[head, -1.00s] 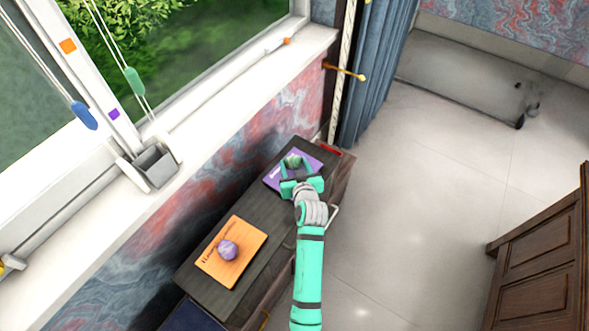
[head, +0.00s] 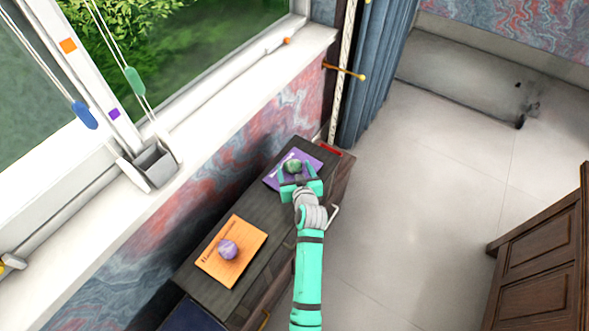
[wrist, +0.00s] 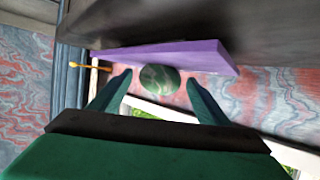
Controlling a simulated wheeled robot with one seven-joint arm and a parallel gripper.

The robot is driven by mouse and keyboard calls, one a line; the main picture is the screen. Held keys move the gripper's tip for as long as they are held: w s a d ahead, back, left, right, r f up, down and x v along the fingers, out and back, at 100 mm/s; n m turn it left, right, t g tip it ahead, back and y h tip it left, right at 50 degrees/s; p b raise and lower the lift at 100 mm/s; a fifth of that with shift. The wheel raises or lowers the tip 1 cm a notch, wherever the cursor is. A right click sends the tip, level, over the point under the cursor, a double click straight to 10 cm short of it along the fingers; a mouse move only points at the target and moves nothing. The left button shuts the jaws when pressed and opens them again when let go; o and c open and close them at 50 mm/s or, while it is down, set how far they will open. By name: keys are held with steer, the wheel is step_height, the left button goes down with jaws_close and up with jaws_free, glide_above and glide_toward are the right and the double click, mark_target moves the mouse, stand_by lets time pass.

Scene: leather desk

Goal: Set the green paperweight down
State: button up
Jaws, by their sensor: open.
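The green marbled paperweight (head: 292,166) rests on a purple book or pad (head: 310,158) at the far end of the dark desk. In the wrist view, which looks upside down, the paperweight (wrist: 160,79) sits against the flat face of the purple pad (wrist: 205,54). My gripper (head: 300,181) is open on the near side of the paperweight. In the wrist view its two fingers point toward the paperweight, one to each side, with a gap visible; nothing is held.
An orange pad (head: 247,262) with a purple ball (head: 228,250) lies nearer on the desk (head: 252,214). A red item (head: 331,149) lies at the desk's far end. The windowsill with a grey box (head: 154,166) runs along the left. Open floor is on the right.

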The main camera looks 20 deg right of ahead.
steer(key=v, duration=1.2)
steer(key=shift+s, duration=0.1)
steer(key=s+a+f, duration=0.2)
steer(key=s+a, duration=0.3)
steer(key=s, duration=0.3)
steer(key=s+a+f, duration=0.2)
steer(key=s+a, duration=0.3)
steer(key=s, duration=0.3)
steer(key=s+a+r+t, duration=0.1)
steer(key=s+a+r, duration=0.3)
steer(key=s, duration=0.5)
steer(key=s+a+r+n+t+y, duration=0.1)
steer(key=s+a+r, duration=0.3)
steer(key=s, duration=0.4)
steer(key=shift+s+r+y, duration=0.3)
steer(key=shift+s+r, duration=0.1)
steer(key=shift+r, duration=0.1)
